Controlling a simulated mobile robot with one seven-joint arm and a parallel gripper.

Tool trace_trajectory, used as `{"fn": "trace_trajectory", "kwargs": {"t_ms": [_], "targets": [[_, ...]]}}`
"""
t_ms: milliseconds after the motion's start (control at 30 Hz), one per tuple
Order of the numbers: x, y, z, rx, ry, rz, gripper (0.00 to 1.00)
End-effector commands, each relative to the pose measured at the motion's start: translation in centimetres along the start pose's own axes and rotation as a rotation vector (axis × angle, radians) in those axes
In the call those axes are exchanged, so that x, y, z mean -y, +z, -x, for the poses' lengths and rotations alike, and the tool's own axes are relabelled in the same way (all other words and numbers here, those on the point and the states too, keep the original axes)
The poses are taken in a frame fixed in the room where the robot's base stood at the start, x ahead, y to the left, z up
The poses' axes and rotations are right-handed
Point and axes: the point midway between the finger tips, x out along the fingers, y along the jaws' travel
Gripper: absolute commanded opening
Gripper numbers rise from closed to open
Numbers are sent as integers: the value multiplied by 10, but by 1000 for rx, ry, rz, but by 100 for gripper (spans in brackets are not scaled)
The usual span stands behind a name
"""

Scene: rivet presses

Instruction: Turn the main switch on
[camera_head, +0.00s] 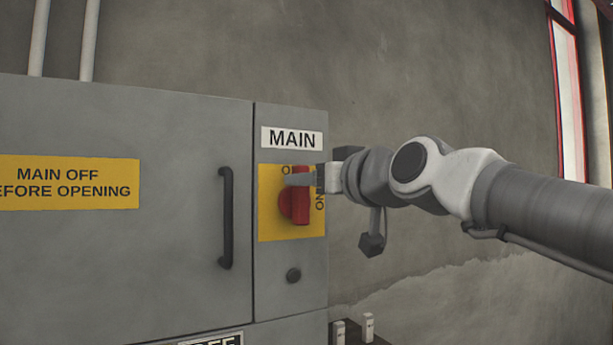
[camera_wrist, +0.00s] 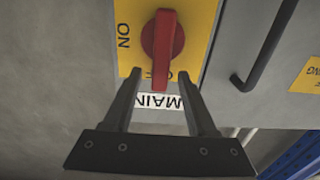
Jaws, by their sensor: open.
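The main switch is a red rotary handle (camera_head: 300,207) on a yellow plate (camera_head: 273,228), under the MAIN label (camera_head: 292,139). The handle stands upright with its upper end at the partly hidden OFF mark; ON is at the plate's right. The wrist view shows the red handle (camera_wrist: 162,45) upside down, its OFF end between my fingers. My gripper (camera_head: 300,180) reaches in from the right at the handle's upper end. In the wrist view my gripper (camera_wrist: 160,74) is open, one finger on each side of the handle's end. I cannot tell whether they touch it.
The switch is on a grey cabinet (camera_head: 180,270) with a black door handle (camera_head: 226,218) to its left and a small dark round knob (camera_head: 293,275) below. A yellow warning sign (camera_head: 68,183) is on the door. The space right of the cabinet, before the wall, is mostly free.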

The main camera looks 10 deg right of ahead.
Motion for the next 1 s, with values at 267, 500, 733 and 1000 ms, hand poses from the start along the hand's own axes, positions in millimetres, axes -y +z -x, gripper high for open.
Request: {"fn": "trace_trajectory", "kwargs": {"t_ms": [267,500,733,1000], "targets": [[0,0,-16,0,0,1,57],[0,0,-16,0,1,1,57],[0,0,-16,0,1,1,16],[0,0,-16,0,1,1,0]]}}
